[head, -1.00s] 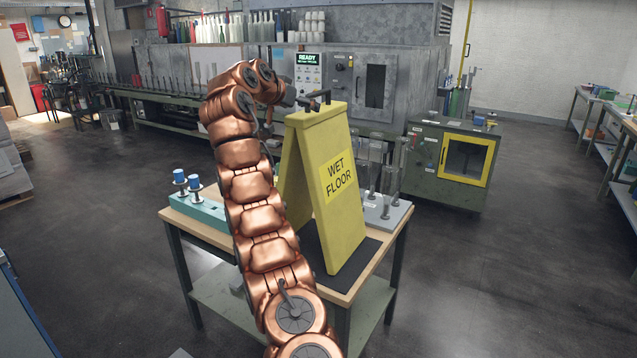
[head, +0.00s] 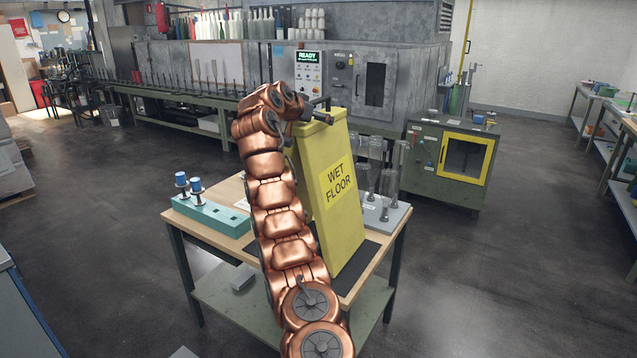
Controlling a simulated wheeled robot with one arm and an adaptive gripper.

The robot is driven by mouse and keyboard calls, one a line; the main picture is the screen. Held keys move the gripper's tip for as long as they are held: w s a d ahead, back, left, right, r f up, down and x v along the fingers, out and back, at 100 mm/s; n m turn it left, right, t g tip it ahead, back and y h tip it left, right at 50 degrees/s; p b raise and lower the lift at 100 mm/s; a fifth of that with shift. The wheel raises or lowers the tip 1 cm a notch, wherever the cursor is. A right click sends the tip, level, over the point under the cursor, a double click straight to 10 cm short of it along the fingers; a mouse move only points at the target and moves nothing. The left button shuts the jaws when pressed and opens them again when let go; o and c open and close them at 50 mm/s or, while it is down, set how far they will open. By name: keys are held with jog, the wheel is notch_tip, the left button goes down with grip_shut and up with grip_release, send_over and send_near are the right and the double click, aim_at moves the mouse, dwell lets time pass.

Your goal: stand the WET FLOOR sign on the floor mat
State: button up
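The yellow WET FLOOR sign (head: 338,220) stands upright on a wooden-topped table in the head view, its lettered face turned toward me and to the right. A dark flat mat (head: 372,254) lies under it on the table top; I see no separate mat on the open floor. My gripper (head: 319,108) is at the top edge of the sign, around or just above it. Its fingers are small and dark, and I cannot tell whether they are closed on the sign.
A teal block (head: 212,217) with blue-capped spindles stands at the table's left. A grey rack (head: 388,216) with clear bottles stands at its right. A green cabinet with a yellow-framed window (head: 440,170) is behind right. Open dark floor (head: 500,270) lies right of the table.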

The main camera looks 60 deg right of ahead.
jog(key=c, duration=1.9)
jog(key=shift+o, duration=0.2)
jog(key=shift+r, duration=0.2)
